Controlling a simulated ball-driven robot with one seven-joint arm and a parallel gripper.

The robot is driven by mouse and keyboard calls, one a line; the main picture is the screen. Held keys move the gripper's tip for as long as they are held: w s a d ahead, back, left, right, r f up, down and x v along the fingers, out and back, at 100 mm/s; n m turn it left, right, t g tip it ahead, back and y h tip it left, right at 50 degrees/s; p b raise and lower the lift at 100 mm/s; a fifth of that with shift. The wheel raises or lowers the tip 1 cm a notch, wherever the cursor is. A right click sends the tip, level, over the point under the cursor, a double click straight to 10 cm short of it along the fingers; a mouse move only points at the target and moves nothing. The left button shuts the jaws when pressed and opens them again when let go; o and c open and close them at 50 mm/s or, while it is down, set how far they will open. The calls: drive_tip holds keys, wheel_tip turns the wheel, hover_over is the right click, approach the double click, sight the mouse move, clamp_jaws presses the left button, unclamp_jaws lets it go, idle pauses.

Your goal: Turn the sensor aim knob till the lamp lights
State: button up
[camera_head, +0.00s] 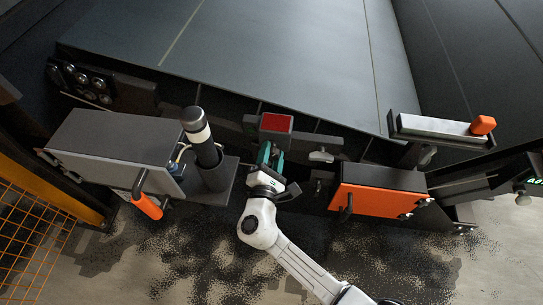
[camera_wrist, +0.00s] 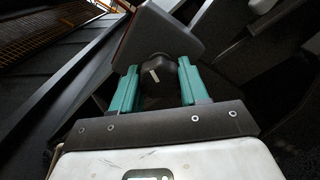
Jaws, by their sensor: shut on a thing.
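In the head view my gripper (camera_head: 266,157) reaches up to the red-faced box (camera_head: 276,123) at the belt's edge; the knob is hidden there. A dark post with a white band (camera_head: 198,130) stands to the left. I cannot tell whether it is the lamp; no clear glow shows on it.
A grey cabinet (camera_head: 110,145) and an orange-handled lever (camera_head: 147,206) lie left. An orange box (camera_head: 378,200) stands right, and an orange block (camera_head: 483,125) sits on a bracket (camera_head: 435,128). The wide dark belt (camera_head: 270,60) is behind. Orange mesh fencing (camera_head: 35,225) borders the left.

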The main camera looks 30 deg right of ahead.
drive_tip(key=o, duration=1)
drive_tip(key=shift+o, duration=0.2)
drive_tip(key=v, duration=1.1)
drive_tip(key=shift+p, duration=0.4)
drive_tip(key=shift+w, duration=0.1)
